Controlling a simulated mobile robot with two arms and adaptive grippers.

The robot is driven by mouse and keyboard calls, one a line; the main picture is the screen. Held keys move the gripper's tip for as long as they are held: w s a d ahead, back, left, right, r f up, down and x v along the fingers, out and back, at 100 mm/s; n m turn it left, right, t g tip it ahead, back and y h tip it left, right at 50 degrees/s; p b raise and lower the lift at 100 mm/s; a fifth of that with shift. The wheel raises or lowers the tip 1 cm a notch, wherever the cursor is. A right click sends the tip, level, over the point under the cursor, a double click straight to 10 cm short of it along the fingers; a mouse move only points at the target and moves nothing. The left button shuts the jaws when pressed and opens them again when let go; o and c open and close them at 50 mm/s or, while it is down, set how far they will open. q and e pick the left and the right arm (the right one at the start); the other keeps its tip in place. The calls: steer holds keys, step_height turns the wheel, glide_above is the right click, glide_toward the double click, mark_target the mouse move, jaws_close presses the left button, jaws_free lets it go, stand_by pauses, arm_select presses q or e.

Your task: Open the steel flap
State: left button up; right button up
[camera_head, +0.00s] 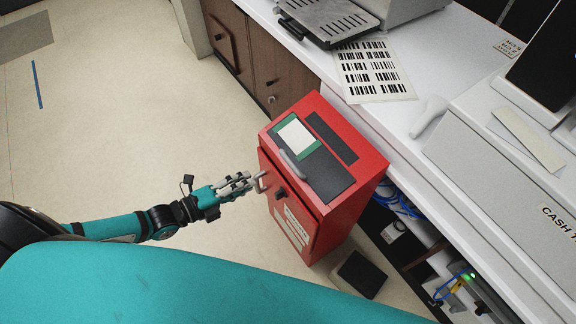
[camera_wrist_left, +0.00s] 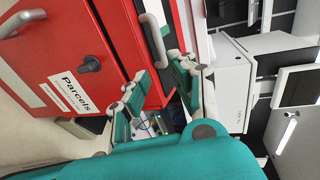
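A red box (camera_head: 345,214) stands on the floor against the counter; it also shows in the left wrist view (camera_wrist_left: 110,25). Its top has a dark grey panel (camera_head: 326,177), which looks like the flap, lying flat, with a grey bar handle (camera_head: 291,165). A bar handle on the box also shows beyond my fingertips in the left wrist view (camera_wrist_left: 153,40). The front door carries another handle (camera_head: 261,182), a black knob (camera_head: 281,192) and a "Parcels" label (camera_wrist_left: 74,92). My left gripper (camera_head: 246,181) is open and empty in front of the box; contact is unclear. My right gripper is not in view.
The white counter (camera_head: 437,78) runs behind the box, with a barcode sheet (camera_head: 373,72) and a drip tray (camera_head: 326,18). A black object (camera_head: 359,273) lies on the floor beside the box. Cables (camera_head: 398,199) hang under the counter.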

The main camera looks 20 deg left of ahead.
arm_select(q)
glide_toward(305, 156)
steer(key=w+d, duration=0.2)
steer(key=d, duration=0.1)
steer(key=shift+w+a+f+b, duration=0.15)
steer(key=shift+f+b, duration=0.1)
steer(key=shift+b, duration=0.15)
jaws_close()
